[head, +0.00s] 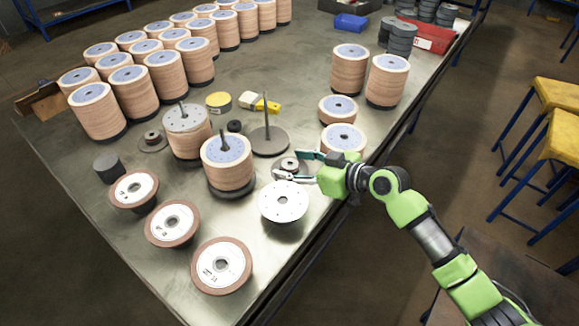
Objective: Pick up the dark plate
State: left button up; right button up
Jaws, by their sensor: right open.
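A dark round plate with an upright rod (268,145) lies flat near the middle of the table. Another dark flat plate (148,147) lies further left, with a small hub on it. I cannot tell from the picture which one the task names. My right gripper (287,164) comes in from the right, its fingers open and pointing left. It is just below and right of the plate with the rod. A small grey hub (289,163) shows between the fingers, and I cannot tell whether they touch it. My left gripper is not in view.
A pale disc (284,201) is just below my right gripper. Stacks of flap discs (228,163) stand to the left, others (343,140) on the right. A yellow-handled brush (262,104) lies behind. The table's right edge (330,215) is close to my arm.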

jog(key=c, duration=1.6)
jog(key=shift+o, duration=0.2)
jog(key=shift+r, duration=0.1)
jog(key=shift+r, duration=0.1)
